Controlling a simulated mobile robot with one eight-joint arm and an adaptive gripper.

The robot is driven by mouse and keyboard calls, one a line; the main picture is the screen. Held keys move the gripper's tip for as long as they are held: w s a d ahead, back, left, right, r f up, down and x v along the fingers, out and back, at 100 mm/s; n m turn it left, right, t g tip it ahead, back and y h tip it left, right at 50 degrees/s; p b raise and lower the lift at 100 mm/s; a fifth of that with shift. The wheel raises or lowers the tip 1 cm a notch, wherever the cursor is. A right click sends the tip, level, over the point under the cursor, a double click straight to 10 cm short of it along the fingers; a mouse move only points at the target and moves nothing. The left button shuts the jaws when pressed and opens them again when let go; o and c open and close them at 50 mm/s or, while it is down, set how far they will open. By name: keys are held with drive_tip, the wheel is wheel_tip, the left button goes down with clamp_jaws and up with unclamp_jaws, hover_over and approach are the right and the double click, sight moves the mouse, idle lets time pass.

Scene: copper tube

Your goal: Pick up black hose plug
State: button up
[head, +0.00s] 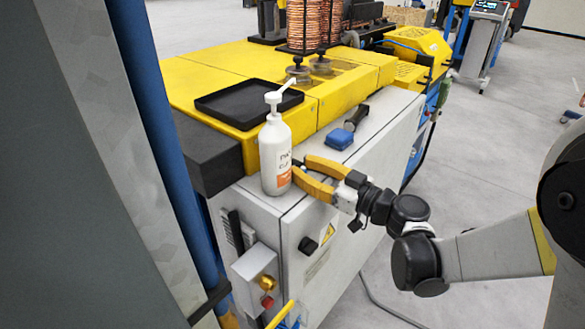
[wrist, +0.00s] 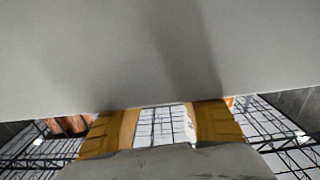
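A small dark elongated object (head: 356,117), which may be the black hose plug, lies on the grey cabinet top behind a blue block (head: 340,138). It is too small to make out clearly. My gripper (head: 300,169) has orange-yellow fingers, spread apart, at the cabinet's front edge. It is in front of the dark object and the block, apart from both. Its tips point left, close to a white pump bottle (head: 275,150); I cannot tell whether they touch it. In the wrist view the gripper (wrist: 162,122) shows a clear gap between its fingers. No plug shows there.
A black tray (head: 248,103) lies on the yellow machine cover behind the bottle. Copper coils (head: 305,25) stand farther back. A large grey surface (wrist: 140,55) fills the upper wrist view. Open floor (head: 490,150) lies to the right of the machine.

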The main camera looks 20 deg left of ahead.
drive_tip(key=shift+a, duration=0.15)
drive_tip(key=shift+c, duration=0.2)
clamp_jaws()
drive_tip(key=shift+r, duration=0.1)
